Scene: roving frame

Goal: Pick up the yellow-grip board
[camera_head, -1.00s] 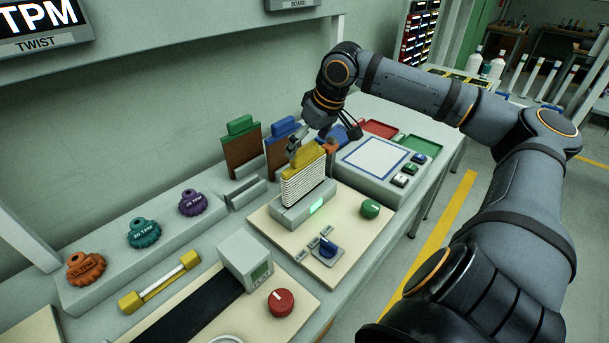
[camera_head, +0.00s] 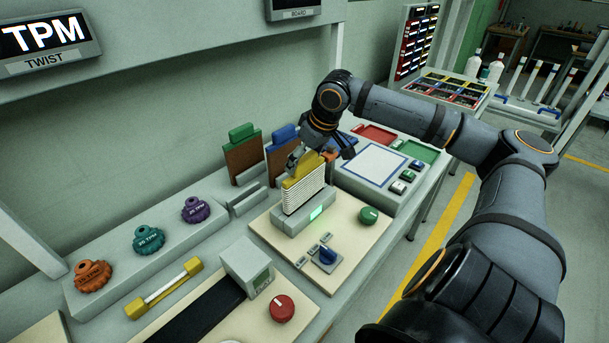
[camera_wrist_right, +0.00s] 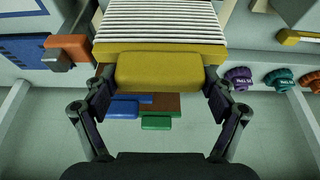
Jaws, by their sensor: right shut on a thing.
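The yellow-grip board (camera_head: 304,188) stands upright in a grey holder (camera_head: 308,217) with a lit green window. Its body is wound with white yarn, and its yellow grip is on top. My right gripper (camera_head: 310,160) is shut on the yellow grip from above. In the right wrist view, the gripper's two fingers (camera_wrist_right: 158,95) sit on either side of the yellow grip (camera_wrist_right: 158,70). The white winding shows beyond it. I cannot tell whether the board's lower edge is clear of the holder. My left gripper is not in view.
Green-grip (camera_head: 243,155) and blue-grip (camera_head: 281,150) boards stand behind, close to the right gripper. A box with a blue-outlined panel (camera_head: 374,158) and red and green trays stands to the right. Round TPM pieces (camera_head: 149,240) sit at left. A green knob (camera_head: 368,215) stands in front.

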